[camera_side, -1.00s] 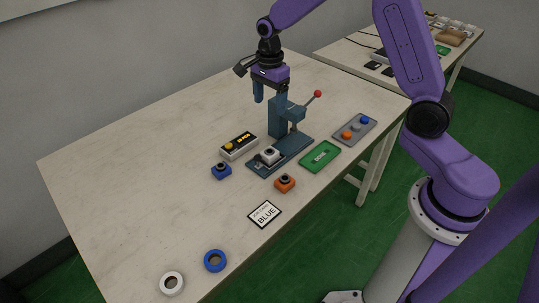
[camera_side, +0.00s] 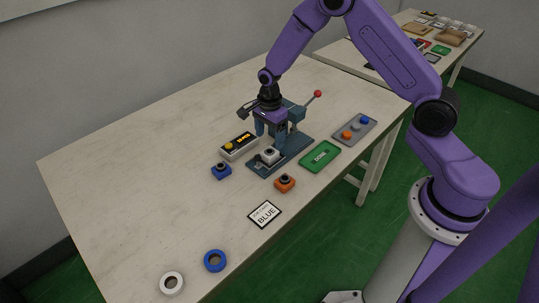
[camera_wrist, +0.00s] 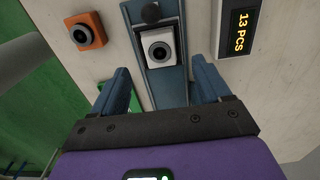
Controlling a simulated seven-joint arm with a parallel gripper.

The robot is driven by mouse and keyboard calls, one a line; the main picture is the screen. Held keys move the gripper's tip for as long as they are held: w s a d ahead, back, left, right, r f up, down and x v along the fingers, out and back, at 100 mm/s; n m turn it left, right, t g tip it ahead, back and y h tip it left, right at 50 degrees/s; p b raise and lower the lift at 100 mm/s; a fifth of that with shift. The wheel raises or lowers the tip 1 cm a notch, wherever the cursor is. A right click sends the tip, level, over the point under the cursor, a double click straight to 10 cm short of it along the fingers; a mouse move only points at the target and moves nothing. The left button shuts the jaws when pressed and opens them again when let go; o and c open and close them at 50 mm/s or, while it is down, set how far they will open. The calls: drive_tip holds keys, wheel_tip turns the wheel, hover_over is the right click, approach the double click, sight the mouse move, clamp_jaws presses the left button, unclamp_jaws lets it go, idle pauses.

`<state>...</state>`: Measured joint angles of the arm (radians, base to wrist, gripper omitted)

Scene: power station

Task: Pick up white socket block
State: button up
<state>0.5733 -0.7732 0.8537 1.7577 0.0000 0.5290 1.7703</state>
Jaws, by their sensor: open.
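The white socket block (camera_side: 270,155) sits on the blue-grey bed of the press (camera_side: 292,149), near its front end. It has a dark round socket on top. In the wrist view the white socket block (camera_wrist: 158,47) lies ahead of my gripper, between the lines of its two fingers. My gripper (camera_side: 269,131) is open and empty, above and just behind the block. In the wrist view the blue fingers of my gripper (camera_wrist: 160,82) are wide apart and do not touch the block.
A blue block (camera_side: 221,171) and an orange block (camera_side: 285,183) stand beside the press. A counter (camera_side: 239,146) reads 13 PCS. A green DONE tray (camera_side: 320,156), a grey tray (camera_side: 354,129) and a BLUE card (camera_side: 264,214) lie around. The press lever has a red knob (camera_side: 318,93).

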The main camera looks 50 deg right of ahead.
sight(269, 151)
drive_tip(key=shift+f, duration=2.4)
drive_tip(key=c, duration=1.3)
drive_tip(key=shift+o, duration=0.2)
drive_tip(key=shift+r, duration=0.15)
